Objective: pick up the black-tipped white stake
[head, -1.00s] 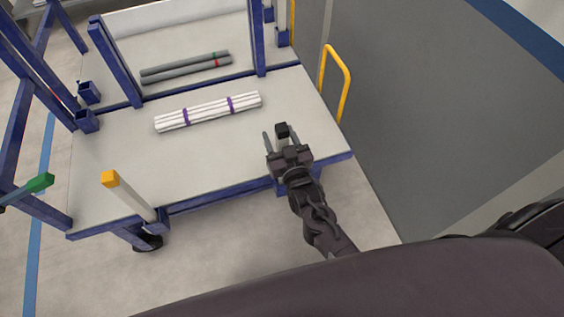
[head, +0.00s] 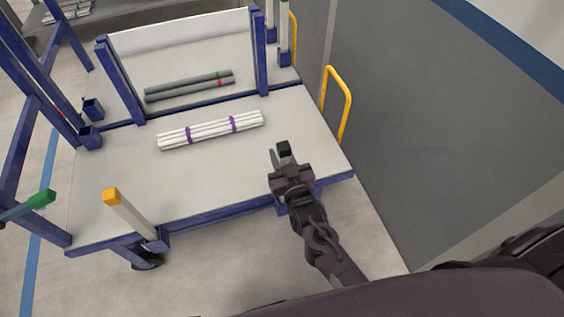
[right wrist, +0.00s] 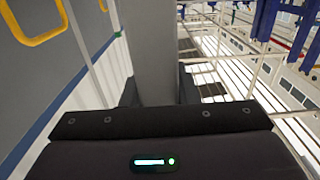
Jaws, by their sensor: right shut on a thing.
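The black tip of the stake (head: 284,149) shows in the head view at the cart's front right corner. The rest of the stake is hidden there behind my right gripper (head: 281,160). In the right wrist view the stake's pale shaft (right wrist: 151,45), grey in shade, stands between my two dark fingers. My right gripper is shut on it, just below the black tip. My left gripper is in neither view.
The cart deck (head: 110,180) carries a white pipe bundle (head: 210,130) with purple bands and two grey pipes (head: 190,86) behind. An orange-tipped stake (head: 130,213) stands front left, a green-tipped one (head: 41,199) farther left. A yellow handle (head: 345,100) is at right.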

